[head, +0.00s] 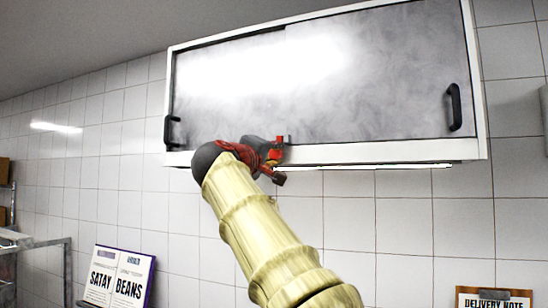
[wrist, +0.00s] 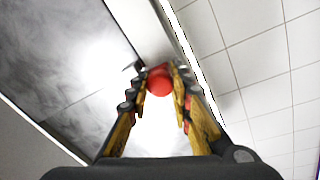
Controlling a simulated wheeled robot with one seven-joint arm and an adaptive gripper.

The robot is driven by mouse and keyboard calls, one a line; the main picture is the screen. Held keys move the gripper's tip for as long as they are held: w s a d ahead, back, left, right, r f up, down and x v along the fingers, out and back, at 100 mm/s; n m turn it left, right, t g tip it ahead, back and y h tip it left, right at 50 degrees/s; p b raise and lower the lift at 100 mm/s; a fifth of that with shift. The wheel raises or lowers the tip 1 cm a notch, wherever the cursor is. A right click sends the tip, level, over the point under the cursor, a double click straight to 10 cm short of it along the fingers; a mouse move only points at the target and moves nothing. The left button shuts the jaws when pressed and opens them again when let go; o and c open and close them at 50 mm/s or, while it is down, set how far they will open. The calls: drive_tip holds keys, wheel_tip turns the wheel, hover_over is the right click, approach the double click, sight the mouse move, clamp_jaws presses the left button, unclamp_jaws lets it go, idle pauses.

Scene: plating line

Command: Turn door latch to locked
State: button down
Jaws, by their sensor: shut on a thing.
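The door latch shows as a round red piece (wrist: 159,82) in the wrist view, at the lower frame of the wall cabinet. My gripper (wrist: 157,93) is shut on it, with one finger on each side. In the head view my gripper (head: 276,160) is at the cabinet's bottom edge, left of its middle. There the red of the gripper and of the latch run together, and I cannot tell the latch's turn. The cabinet door (head: 375,75) is grey and looks closed.
The white-framed cabinet (head: 480,120) has black handles at the left (head: 172,132) and right (head: 455,107). White tiled wall (head: 350,215) lies below it. A sign reading SATAY BEANS (head: 117,277) stands at lower left, and a DELIVERY NOTE board (head: 495,298) is at lower right.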

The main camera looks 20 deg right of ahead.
drive_tip(key=shift+w+f, duration=0.1)
drive_tip(key=shift+f, duration=0.05)
drive_tip(key=c, duration=1.6)
unclamp_jaws()
drive_tip(key=v, duration=1.2)
